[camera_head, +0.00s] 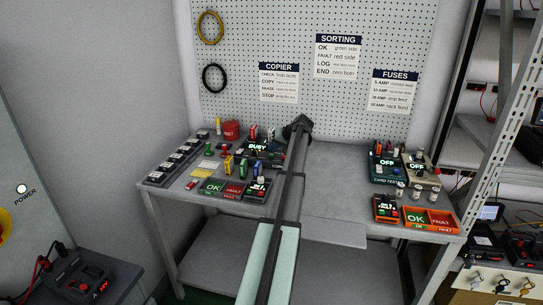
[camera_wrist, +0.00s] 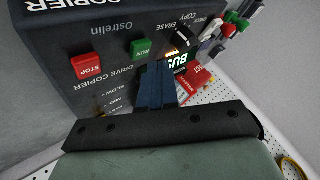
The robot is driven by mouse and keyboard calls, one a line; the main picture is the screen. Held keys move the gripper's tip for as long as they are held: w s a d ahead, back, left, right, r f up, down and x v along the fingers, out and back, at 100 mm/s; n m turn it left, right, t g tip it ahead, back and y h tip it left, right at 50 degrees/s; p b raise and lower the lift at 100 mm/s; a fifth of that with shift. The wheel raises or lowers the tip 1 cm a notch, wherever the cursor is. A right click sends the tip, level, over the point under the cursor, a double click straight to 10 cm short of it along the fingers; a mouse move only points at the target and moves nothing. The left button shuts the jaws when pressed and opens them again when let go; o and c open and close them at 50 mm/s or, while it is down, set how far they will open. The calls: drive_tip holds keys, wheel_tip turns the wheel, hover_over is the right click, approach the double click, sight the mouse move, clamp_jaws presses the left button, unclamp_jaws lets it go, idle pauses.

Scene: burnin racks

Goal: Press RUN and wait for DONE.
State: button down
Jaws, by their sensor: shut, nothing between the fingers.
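The drive copier (camera_wrist: 90,30) is a dark box that fills the upper left of the wrist view, its lettering upside down there. Its green RUN button (camera_wrist: 140,48) and red STOP button (camera_wrist: 87,67) are uncovered. Its display reads BUSY (camera_wrist: 180,61), partly hidden by my gripper; BUSY also shows in the head view (camera_head: 257,146). A black mode knob (camera_wrist: 181,37) sits beside the RUN button. My gripper (camera_wrist: 156,66) is shut and empty, its tips close beside the RUN button; I cannot tell whether they touch the copier. In the head view my arm hides part of the copier.
Coloured drives (camera_head: 229,163) stand on the bench left of my arm, near green OK and red FAULT trays (camera_head: 211,187). More devices reading OFF (camera_head: 387,161) and an orange-framed OK/FAULT tray (camera_head: 441,232) stand at the right. A pegboard (camera_head: 350,80) rises behind.

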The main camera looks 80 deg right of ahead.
sight(273, 155)
drive_tip(key=shift+r, duration=0.1)
drive_tip(key=shift+r, duration=2.4)
drive_tip(key=shift+w, duration=0.1)
